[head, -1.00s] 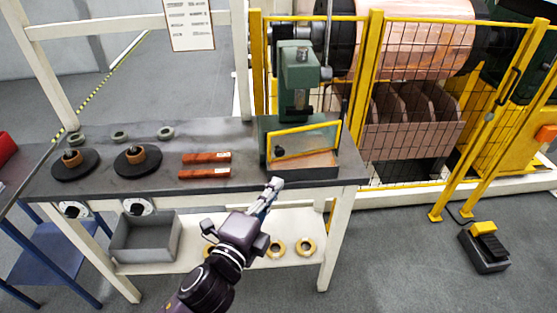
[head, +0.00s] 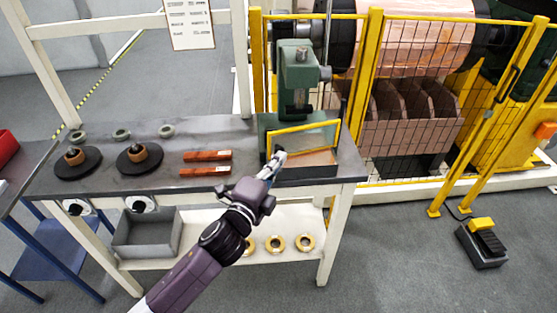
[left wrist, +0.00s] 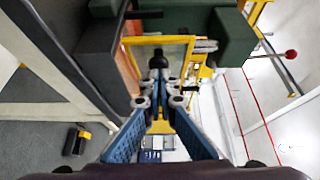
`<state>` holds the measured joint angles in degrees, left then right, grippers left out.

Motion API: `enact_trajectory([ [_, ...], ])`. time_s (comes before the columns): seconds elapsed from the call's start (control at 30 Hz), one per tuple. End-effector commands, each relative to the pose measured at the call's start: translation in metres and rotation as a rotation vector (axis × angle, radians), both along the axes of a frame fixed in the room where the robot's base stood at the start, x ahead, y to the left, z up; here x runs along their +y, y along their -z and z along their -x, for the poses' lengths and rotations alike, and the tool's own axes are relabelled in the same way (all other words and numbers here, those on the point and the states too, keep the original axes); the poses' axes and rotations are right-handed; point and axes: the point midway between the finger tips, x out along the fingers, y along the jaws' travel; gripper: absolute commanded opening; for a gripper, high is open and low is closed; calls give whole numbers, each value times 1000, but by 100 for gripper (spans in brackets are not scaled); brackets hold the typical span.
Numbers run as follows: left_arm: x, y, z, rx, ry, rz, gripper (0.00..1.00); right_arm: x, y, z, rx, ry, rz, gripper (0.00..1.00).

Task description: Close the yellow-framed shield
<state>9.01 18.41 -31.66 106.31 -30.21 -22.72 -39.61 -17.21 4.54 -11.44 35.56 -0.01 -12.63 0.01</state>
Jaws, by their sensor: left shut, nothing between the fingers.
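The yellow-framed shield (head: 307,127) is a clear panel on the front of the green press (head: 296,80), at the right end of the bench. Its frame also shows in the left wrist view (left wrist: 160,40). My left gripper (head: 279,156) is shut and empty, with its tips at the lower left part of the shield in the head view. In the left wrist view a black knob (left wrist: 158,59) shows just beyond the fingertips (left wrist: 159,82). I cannot tell whether the tips touch it. The gripper hides the knob in the head view. My right gripper is not in view.
Two copper bars (head: 206,156) lie left of the press on the dark bench top (head: 110,189). Black discs with copper rings (head: 139,158) are farther left. A yellow mesh fence (head: 415,110) stands behind and right. A grey bin (head: 147,232) sits on the lower shelf.

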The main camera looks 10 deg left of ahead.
Motion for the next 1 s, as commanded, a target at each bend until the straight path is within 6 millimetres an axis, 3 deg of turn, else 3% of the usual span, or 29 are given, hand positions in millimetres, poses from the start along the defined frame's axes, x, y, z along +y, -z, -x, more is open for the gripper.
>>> enact_trajectory([
  [0.3,18,-3,-23,-2,112,-10,0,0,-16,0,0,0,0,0],
  [0.5,28,0,-41,0,122,-1,0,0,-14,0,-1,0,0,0],
  [1.0,30,-1,-43,-1,119,-1,0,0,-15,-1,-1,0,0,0],
])
